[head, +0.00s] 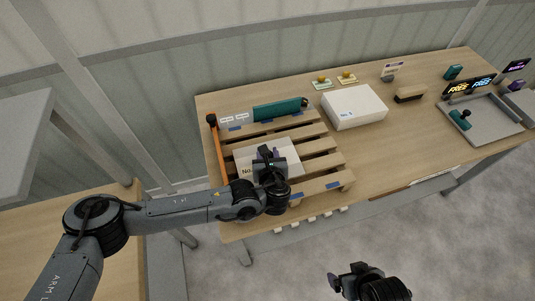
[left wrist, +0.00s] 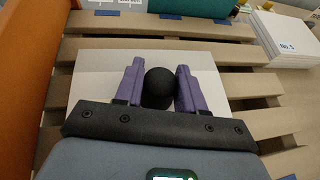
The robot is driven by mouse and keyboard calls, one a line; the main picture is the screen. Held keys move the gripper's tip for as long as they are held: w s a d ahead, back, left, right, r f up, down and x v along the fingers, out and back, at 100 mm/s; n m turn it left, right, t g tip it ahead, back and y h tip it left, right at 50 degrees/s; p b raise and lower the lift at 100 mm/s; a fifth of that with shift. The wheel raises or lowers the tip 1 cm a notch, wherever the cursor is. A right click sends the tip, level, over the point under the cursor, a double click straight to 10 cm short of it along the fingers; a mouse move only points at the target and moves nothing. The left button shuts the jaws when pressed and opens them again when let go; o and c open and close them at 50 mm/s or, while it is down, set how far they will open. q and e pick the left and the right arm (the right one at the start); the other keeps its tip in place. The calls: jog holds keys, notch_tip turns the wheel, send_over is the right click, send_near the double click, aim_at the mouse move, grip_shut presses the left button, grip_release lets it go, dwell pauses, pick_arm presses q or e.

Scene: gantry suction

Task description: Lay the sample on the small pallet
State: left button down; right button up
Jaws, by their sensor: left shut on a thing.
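A white sheet-like sample (head: 245,160) with dark lettering lies flat over the slats of the wooden pallet (head: 318,163), on the left part of the table. My left gripper (head: 268,156) is over its middle. In the left wrist view its purple fingers (left wrist: 158,88) are shut on a round black knob (left wrist: 158,86) above the white sample (left wrist: 97,84). Whether the sample touches the slats I cannot tell; my gripper hides part of it. My right gripper (head: 350,278) hangs in front of the table, over the floor, and its opening is unclear.
A white stack (head: 354,106) stands right of the pallet. A brush-like block (head: 409,95) and a grey tray (head: 482,125) are farther right. The table's right-middle front is clear.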

pick_arm(q)
jog(key=shift+f, duration=0.25)
jog(key=c, duration=0.6)
grip_release()
jog(key=shift+s, duration=0.1)
